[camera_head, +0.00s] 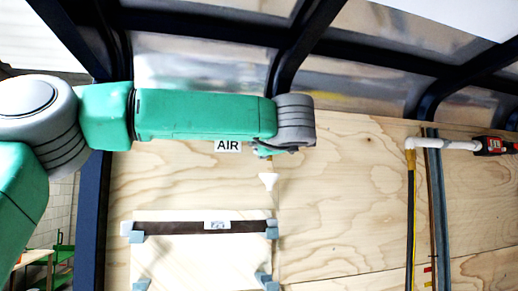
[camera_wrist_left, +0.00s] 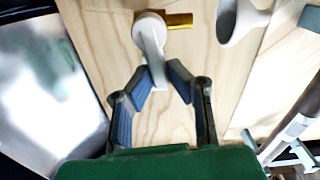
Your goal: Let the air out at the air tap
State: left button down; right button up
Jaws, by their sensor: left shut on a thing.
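The air tap (camera_wrist_left: 149,28) shows in the left wrist view as a round white body with a brass-coloured stub on its right. Its white lever (camera_wrist_left: 154,60) points down between my left fingers. My left gripper (camera_wrist_left: 162,76) is shut on this lever, with a finger on either side. In the head view my left arm reaches in from the left, and its gripper (camera_head: 268,150) is mostly hidden behind the wrist, right of the AIR label (camera_head: 228,146). The tap is hidden there. My right gripper is in neither view.
A white funnel-shaped piece (camera_head: 268,181) sits on the plywood wall below the gripper. A framed panel (camera_head: 200,258) with blue-grey corner clips is lower down. White pipe (camera_head: 447,144) with a red fitting (camera_head: 494,146) is at the right. Dark beams (camera_head: 296,48) cross above.

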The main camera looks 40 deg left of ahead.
pick_arm(q)
jog(key=shift+d+r+m, duration=0.15)
jog(key=shift+m, duration=0.75)
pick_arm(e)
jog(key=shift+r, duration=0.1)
pick_arm(q)
jog(key=shift+w, duration=0.1)
jog(key=c, duration=1.7)
grip_release()
jog(key=shift+o, duration=0.8)
jog(key=shift+d, duration=0.1)
jog(key=v, duration=1.2)
jog(key=shift+w+d, duration=0.15)
jog(key=shift+d, duration=0.3)
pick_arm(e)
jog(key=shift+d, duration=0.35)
pick_arm(q)
jog(key=shift+a, duration=0.1)
